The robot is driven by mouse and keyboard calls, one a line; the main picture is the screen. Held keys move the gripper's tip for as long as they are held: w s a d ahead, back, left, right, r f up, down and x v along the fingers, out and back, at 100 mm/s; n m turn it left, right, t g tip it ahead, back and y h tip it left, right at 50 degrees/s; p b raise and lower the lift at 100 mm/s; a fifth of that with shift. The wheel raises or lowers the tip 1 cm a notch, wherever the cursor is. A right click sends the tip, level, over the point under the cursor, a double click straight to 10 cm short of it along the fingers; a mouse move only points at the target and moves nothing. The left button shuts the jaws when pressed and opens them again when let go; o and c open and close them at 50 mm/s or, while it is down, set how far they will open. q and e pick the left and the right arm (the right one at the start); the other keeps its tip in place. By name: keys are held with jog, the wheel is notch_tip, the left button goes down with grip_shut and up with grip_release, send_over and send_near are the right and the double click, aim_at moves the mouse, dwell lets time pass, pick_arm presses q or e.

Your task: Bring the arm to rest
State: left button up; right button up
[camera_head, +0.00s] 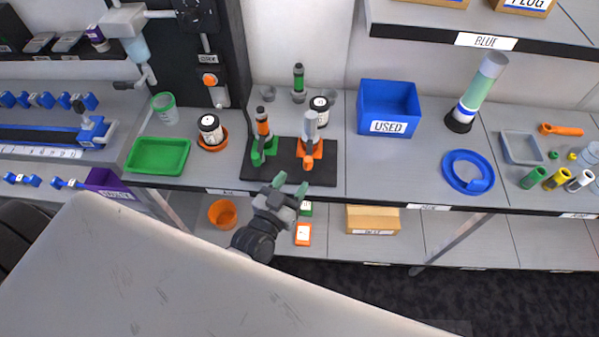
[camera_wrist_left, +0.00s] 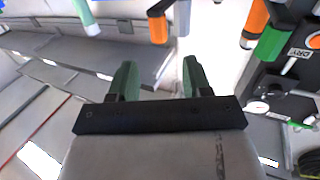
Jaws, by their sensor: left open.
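My left gripper (camera_head: 291,185) is in front of the shelf's front edge, just below the black mat (camera_head: 262,171) in the picture. Its two green fingers are apart with nothing between them; they also show spread and empty in the left wrist view (camera_wrist_left: 160,80). On the mat stand a green-based holder with an orange-bodied tool (camera_head: 263,127) and an orange-based holder with a grey-topped tool (camera_head: 310,126). The gripper appears apart from both. My right gripper is not in view.
The blue USED bin (camera_head: 388,98), blue ring (camera_head: 468,172) and green tray (camera_head: 158,155) sit on the upper shelf. Below are an orange bowl (camera_head: 223,213) and a cardboard box (camera_head: 372,219). Dark floor (camera_head: 480,290) shows free at the lower right.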

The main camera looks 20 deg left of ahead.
pick_arm(q)
jog(key=shift+s, duration=0.3)
jog(key=shift+f, duration=0.1)
jog(key=s+f+g+b, duration=0.1)
jog(key=s+f+g, duration=0.25)
jog(key=f, duration=0.55)
jog(key=s+a+f+m+g+b, duration=0.15)
jog(key=s+f, duration=0.25)
jog(key=f, duration=0.5)
jog(key=s+f+n+g, duration=0.1)
jog(key=s+f+g, duration=0.2)
jog(key=f, duration=0.6)
jog(key=s+a+f+g+y+b, duration=0.1)
jog(key=s+f+g, duration=0.3)
jog(key=s+f, duration=0.4)
jog(key=s+a+f+g+y+b, duration=0.1)
jog(key=s+a+f+g, duration=0.3)
jog(key=s+f, duration=0.4)
jog(key=s, duration=0.7)
jog(key=shift+s+a+f+g, duration=0.25)
jog(key=shift+s+a+g, duration=0.05)
jog(key=shift+g, duration=0.1)
